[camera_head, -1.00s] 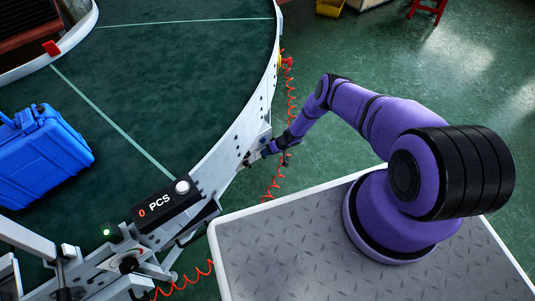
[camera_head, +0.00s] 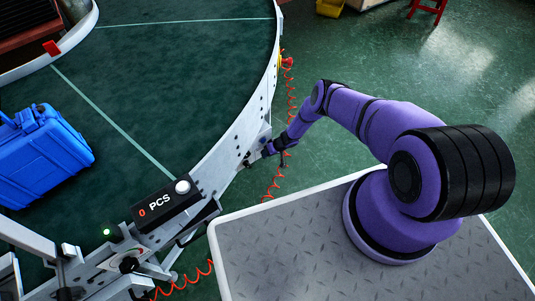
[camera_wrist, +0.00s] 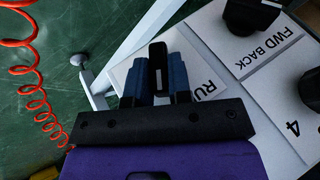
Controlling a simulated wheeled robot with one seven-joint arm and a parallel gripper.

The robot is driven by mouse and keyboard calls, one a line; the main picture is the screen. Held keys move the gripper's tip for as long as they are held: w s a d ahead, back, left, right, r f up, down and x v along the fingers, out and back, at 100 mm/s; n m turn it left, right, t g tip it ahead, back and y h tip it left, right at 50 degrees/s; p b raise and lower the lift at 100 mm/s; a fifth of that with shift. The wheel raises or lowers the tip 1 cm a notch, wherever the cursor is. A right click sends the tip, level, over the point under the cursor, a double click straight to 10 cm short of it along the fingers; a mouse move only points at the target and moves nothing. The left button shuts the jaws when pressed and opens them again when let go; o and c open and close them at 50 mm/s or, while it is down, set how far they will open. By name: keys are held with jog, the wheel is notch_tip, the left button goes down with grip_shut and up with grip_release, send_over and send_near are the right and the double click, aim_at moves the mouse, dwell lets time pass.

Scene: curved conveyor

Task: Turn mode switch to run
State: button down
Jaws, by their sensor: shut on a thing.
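The mode switch is a black lever-like knob (camera_wrist: 157,52) on a white plate whose label, partly hidden, reads "RU" (camera_wrist: 206,80). In the wrist view my gripper (camera_wrist: 160,80) has its two blue fingers on either side of this knob, shut on it. The fingers hide the knob's lower part and part of the label. In the head view my gripper (camera_head: 268,149) is at the outer side wall of the curved conveyor (camera_head: 229,138); the switch is too small to make out there.
Another black knob (camera_wrist: 250,16) sits by a "FWD BACK" label (camera_wrist: 270,47), and a dark knob (camera_wrist: 311,90) is near a "4". A red coiled cable (camera_wrist: 35,90) hangs at left. A blue case (camera_head: 42,158) lies on the belt. The counter (camera_head: 163,203) reads 0 PCS.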

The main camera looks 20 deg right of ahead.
jog(key=shift+h, duration=0.6)
jog(key=c, duration=1)
grip_release()
jog(key=shift+c, duration=0.2)
jog(key=v, duration=1.1)
jog(key=shift+s+f, duration=0.1)
jog(key=shift+f, duration=0.05)
